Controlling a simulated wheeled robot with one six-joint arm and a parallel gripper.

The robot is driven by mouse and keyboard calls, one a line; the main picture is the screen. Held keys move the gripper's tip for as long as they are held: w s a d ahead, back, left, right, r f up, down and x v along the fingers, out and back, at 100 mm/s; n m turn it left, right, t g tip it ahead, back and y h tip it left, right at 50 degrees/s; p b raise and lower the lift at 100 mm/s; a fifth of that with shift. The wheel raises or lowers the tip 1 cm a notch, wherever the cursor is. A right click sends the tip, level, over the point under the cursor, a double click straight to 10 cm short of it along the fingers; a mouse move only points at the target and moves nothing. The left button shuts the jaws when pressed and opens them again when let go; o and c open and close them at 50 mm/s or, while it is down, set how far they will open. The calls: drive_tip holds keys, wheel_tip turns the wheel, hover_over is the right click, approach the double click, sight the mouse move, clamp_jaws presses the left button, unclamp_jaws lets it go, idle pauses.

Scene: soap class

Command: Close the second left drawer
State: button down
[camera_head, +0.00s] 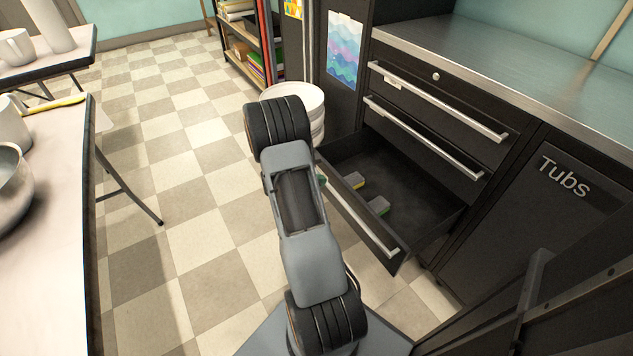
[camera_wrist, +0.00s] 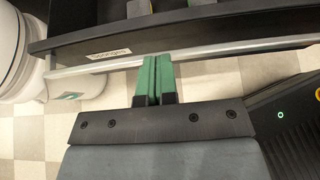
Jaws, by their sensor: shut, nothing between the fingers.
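A dark cabinet stands at the right with a stack of drawers. Two upper drawers, the top one (camera_head: 425,93) and the one below it (camera_head: 415,140), are shut. The drawer under them (camera_head: 345,215) is pulled far out, with a few sponges (camera_head: 377,205) inside. Its long metal handle (camera_wrist: 215,53) and a label (camera_wrist: 97,55) show in the wrist view. My gripper (camera_wrist: 155,62) has its green fingers together and empty, with the tips at the handle's front edge. I cannot tell whether they touch it. In the head view my arm hides most of the gripper.
White stacked buckets (camera_head: 300,100) stand on the floor close to the open drawer's left side. A Tubs cabinet door (camera_head: 560,200) is right of the drawers. A table (camera_head: 60,190) with bowls is at the left. Checkered floor between is clear.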

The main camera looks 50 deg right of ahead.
sight(338, 180)
drive_tip(key=b+x, duration=0.1)
drive_tip(key=x, duration=0.5)
drive_tip(key=shift+s+d, duration=0.1)
drive_tip(key=shift+d, duration=0.15)
